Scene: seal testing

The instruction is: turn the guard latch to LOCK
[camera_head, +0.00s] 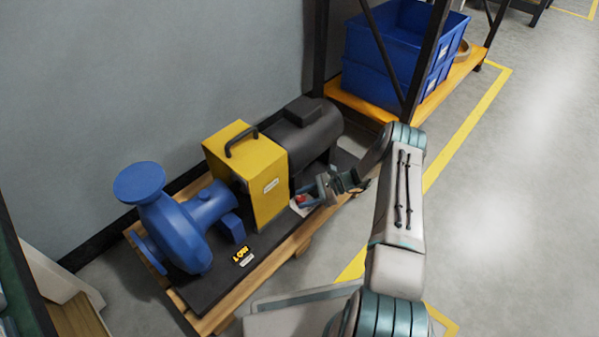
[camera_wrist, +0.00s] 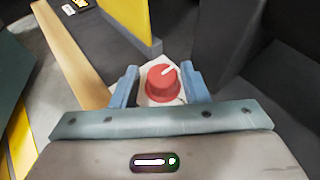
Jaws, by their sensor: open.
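The guard latch is a red round knob (camera_wrist: 163,82) with a white pointer line, set on a pale plate (camera_wrist: 147,100) beside the yellow guard (camera_wrist: 128,18). In the wrist view the pointer aims toward the upper right. My gripper (camera_wrist: 163,84) is open, with one blue finger on each side of the knob; I cannot tell whether they touch it. In the head view my gripper (camera_head: 318,192) is at the right side of the yellow guard (camera_head: 247,170), and the red knob (camera_head: 301,199) shows partly beside it. Any lettering on the latch plate is too small to read.
A blue pump (camera_head: 188,225) stands left of the guard and a dark motor (camera_head: 306,132) behind it, on a black base with a wooden pallet (camera_head: 220,315). A rack with blue bins (camera_head: 398,50) stands at the back. The floor at right is clear.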

